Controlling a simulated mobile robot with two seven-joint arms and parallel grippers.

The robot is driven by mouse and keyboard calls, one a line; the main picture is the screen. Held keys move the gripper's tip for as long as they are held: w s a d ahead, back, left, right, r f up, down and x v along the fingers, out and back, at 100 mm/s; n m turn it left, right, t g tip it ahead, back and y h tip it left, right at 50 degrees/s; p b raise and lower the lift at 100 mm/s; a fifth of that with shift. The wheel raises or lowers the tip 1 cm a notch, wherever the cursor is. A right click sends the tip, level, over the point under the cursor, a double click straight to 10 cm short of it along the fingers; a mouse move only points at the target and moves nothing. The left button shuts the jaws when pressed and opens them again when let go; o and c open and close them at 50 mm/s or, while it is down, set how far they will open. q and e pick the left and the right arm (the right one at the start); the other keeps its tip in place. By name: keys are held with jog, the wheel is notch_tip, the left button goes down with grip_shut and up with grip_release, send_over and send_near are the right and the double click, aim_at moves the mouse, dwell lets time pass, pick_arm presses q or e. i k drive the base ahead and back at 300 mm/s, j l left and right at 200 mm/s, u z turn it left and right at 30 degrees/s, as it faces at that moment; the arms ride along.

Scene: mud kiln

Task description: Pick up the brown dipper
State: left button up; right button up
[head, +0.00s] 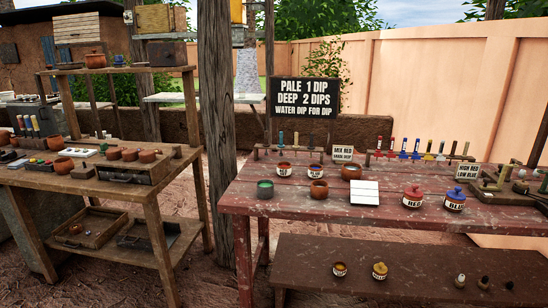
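Small upright sticks with coloured handles stand in two low racks at the back of the red table (300,213). The left rack (266,152) holds a few, including a dark, brownish stick (311,141) at its right end. The right rack (378,156) holds several with red, blue and yellowish handles. The sticks are too small for me to tell surely which is the brown dipper. Neither of my grippers is in view.
A dark sign (308,97) stands behind the red table. Bowls, a white tile (365,192), a red jar (412,197) and a blue jar (455,199) stand on it. A wooden post (217,120) separates it from the cluttered left workbench (130,192). A low bench (420,265) is in front.

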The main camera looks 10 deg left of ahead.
aim_at(266, 144)
jog(key=i+j+z, duration=0.3)
jog(key=i+j, duration=0.15)
jog(key=j, duration=0.15)
jog(key=i+j+z, duration=0.25)
jog(key=i+j, duration=0.15)
jog(key=j, duration=0.25)
jog(key=i+j+z, duration=0.15)
jog(key=j, duration=0.2)
